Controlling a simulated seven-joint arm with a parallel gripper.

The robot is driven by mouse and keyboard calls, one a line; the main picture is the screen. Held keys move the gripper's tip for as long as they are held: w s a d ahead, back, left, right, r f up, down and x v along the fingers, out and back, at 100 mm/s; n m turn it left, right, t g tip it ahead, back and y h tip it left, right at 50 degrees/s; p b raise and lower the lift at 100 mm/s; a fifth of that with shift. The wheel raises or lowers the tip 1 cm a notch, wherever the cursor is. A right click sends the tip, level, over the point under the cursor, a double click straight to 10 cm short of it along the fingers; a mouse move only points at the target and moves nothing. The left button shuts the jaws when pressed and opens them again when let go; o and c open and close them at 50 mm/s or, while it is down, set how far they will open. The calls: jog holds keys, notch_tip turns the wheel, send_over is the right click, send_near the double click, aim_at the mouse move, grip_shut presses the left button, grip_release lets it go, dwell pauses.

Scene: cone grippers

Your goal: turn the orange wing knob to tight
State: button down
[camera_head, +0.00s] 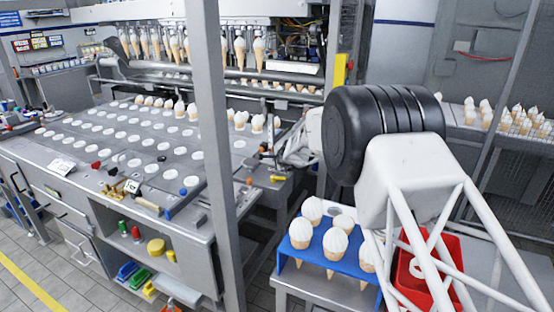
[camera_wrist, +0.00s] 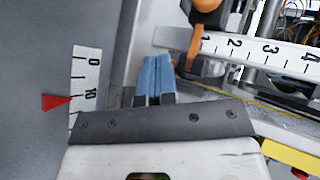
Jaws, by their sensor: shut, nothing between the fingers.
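The orange wing knob (camera_wrist: 207,5) is at the top edge of the wrist view, partly cut off by the frame. An orange strip (camera_wrist: 194,44) shows just below it, against a white scale with black numbers. My gripper (camera_wrist: 155,62) has blue fingertips pressed together with nothing between them. It is to the left of and below the knob in the picture, apart from it. In the head view my arm's far end reaches toward the machine's right side, and I cannot make out the knob or fingertips there.
The white numbered scale (camera_wrist: 270,50) runs to the right from the orange strip. A smaller scale (camera_wrist: 86,75) with a red pointer (camera_wrist: 54,102) is on the left. A blue cone rack (camera_head: 315,257) and a red bin (camera_head: 440,265) stand near my arm. A grey post (camera_head: 212,130) rises in front.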

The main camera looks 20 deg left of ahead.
jog(key=shift+w+d, duration=0.25)
jog(key=shift+d, duration=0.05)
jog(key=shift+w+d+r, duration=0.3)
jog(key=shift+w+d, duration=0.1)
jog(key=shift+w, duration=0.25)
dwell(0.4)
jog(key=shift+s+d, duration=0.1)
jog(key=shift+d, duration=0.05)
jog(key=shift+s+d+r, duration=0.55)
jog(key=shift+s, duration=0.45)
jog(key=shift+s+d+r, duration=0.5)
jog(key=shift+s+r, duration=0.1)
jog(key=shift+s, duration=0.45)
jog(key=shift+s+d+r, duration=0.55)
jog(key=shift+s, duration=0.45)
